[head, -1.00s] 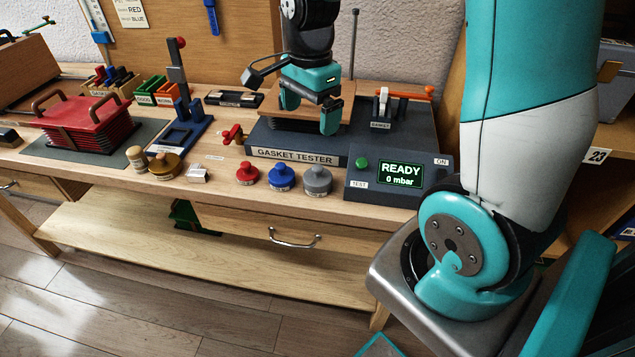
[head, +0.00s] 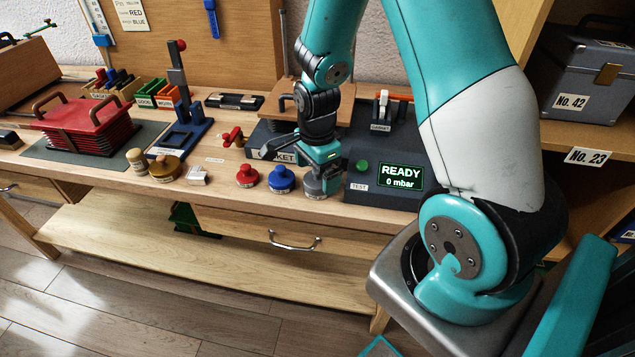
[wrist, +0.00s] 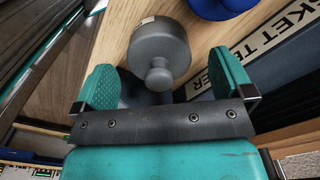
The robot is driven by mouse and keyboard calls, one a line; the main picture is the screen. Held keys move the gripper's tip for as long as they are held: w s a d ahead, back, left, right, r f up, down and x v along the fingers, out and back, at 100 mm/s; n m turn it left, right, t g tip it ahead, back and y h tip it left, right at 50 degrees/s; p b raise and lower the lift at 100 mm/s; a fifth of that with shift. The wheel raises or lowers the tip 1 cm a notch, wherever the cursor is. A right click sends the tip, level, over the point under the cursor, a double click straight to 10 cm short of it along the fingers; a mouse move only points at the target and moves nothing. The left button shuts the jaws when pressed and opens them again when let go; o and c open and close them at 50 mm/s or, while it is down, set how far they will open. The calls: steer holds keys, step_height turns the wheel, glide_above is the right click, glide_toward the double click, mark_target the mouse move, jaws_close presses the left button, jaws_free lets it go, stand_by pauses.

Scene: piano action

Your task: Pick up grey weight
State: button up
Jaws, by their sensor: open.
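The grey weight (head: 312,186) stands on the bench front at the right end of a row of three weights, beside the control box. In the wrist view the grey weight (wrist: 160,50) shows as a round body with a small knob. My gripper (head: 322,170) is over it in the head view and hides part of it. In the wrist view my gripper (wrist: 160,85) is open, with one teal finger on each side of the knob and a gap to both. Nothing is held.
The blue weight (head: 281,179) stands close left of the grey one, with the red weight (head: 247,175) beyond it. The gasket tester (head: 265,152) is behind. The control box (head: 400,180), reading READY 0 mbar, stands close on the right.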

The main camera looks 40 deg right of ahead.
mark_target(318, 178)
steer(key=shift+s+f, duration=0.1)
steer(key=shift+f, duration=1.45)
steer(key=c, duration=1.6)
steer(key=shift+c, duration=0.2)
steer(key=shift+r, duration=0.2)
